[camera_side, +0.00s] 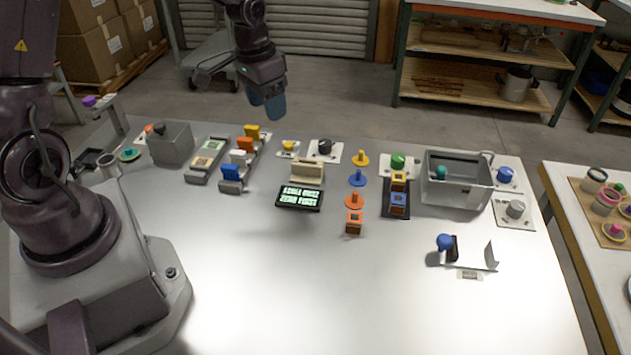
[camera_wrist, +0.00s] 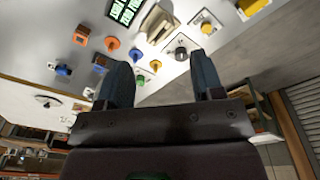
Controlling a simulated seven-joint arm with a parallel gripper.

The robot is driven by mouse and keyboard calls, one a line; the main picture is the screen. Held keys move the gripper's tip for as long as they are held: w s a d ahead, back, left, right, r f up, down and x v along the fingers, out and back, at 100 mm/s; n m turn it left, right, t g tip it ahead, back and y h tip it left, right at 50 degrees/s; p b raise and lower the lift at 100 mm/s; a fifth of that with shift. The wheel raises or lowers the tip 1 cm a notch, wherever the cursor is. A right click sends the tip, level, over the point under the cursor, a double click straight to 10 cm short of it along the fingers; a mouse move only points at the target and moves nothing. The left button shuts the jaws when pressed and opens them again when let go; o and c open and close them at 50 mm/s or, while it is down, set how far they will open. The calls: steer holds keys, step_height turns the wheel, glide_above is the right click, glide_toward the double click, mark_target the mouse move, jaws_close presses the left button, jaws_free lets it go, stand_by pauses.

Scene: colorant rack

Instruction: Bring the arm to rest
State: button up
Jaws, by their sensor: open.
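My gripper (camera_side: 268,101) hangs in the air above the back edge of the table, its blue-grey fingers pointing down. In the wrist view my gripper (camera_wrist: 165,85) shows two fingers spread apart with nothing between them. The work table (camera_side: 270,290) lies below it and in front of it. My gripper touches nothing in either view.
Nearest below are yellow, orange, white and blue blocks on a rack (camera_side: 250,160), a black knob (camera_side: 325,147) and a display (camera_side: 299,197). A grey bin (camera_side: 458,198) and blue-knobbed stand (camera_side: 445,242) are at right. The table's front middle is clear. Shelving (camera_side: 480,70) stands behind.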

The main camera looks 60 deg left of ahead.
steer(key=s+d+r+t, duration=0.2)
steer(key=s+d+r, duration=0.3)
steer(key=s+r, duration=0.3)
steer(key=s+d+r+t, duration=0.2)
steer(key=s+d+r, duration=0.4)
steer(key=s+r, duration=0.2)
steer(key=shift+s+r, duration=0.35)
steer(key=shift+s, duration=0.05)
